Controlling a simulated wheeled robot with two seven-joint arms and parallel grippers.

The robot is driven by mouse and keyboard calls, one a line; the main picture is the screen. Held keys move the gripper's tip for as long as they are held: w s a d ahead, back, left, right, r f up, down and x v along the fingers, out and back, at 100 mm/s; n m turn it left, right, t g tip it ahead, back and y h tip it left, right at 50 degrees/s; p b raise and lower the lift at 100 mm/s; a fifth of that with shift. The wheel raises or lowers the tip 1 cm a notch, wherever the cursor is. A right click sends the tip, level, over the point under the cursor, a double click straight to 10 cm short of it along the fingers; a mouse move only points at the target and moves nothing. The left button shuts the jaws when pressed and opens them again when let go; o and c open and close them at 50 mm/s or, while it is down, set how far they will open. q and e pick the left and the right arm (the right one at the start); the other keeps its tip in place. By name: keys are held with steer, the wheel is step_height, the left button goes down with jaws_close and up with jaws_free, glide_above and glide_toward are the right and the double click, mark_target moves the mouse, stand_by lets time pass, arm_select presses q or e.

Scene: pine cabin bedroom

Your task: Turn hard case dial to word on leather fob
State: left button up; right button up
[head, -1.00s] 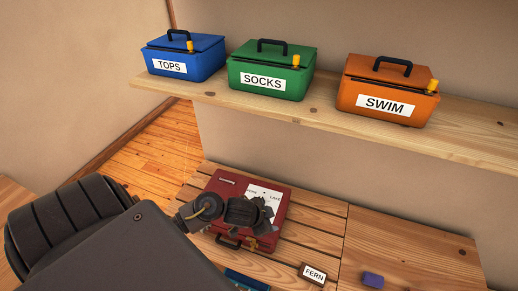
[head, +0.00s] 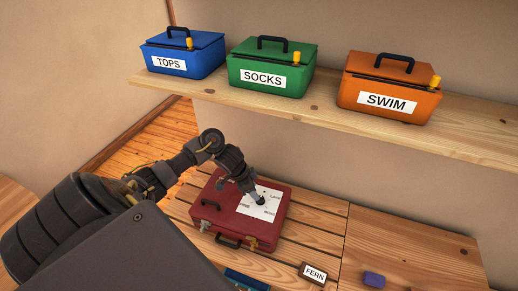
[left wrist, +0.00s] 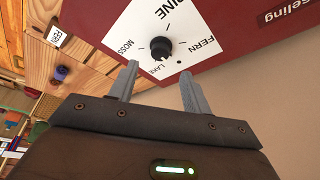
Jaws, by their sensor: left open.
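The red hard case (head: 272,232) lies on the slatted bench, with a white word plate (head: 248,205) on top. In the left wrist view the plate (left wrist: 192,25) reads PINE, FERN, LAKE and MOSS around a black dial (left wrist: 161,47). I cannot tell surely which word the dial points at. The leather fob (head: 314,273) reads FERN and lies on the bench right of the case; it also shows in the left wrist view (left wrist: 56,36). My left gripper (left wrist: 159,68) is open, its fingertips just short of the dial, one toward each side. My right gripper is not in view.
Blue TOPS (head: 183,54), green SOCKS (head: 271,66) and orange SWIM (head: 388,85) boxes stand on the shelf above. A small purple object (head: 374,279) lies right of the fob, and a dark blue item (head: 246,280) lies in front of the case.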

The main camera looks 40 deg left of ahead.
arm_select(q)
steer(key=b+x, duration=0.1)
steer(key=x, duration=0.5)
steer(key=shift+f, duration=0.1)
steer(key=c, duration=1)
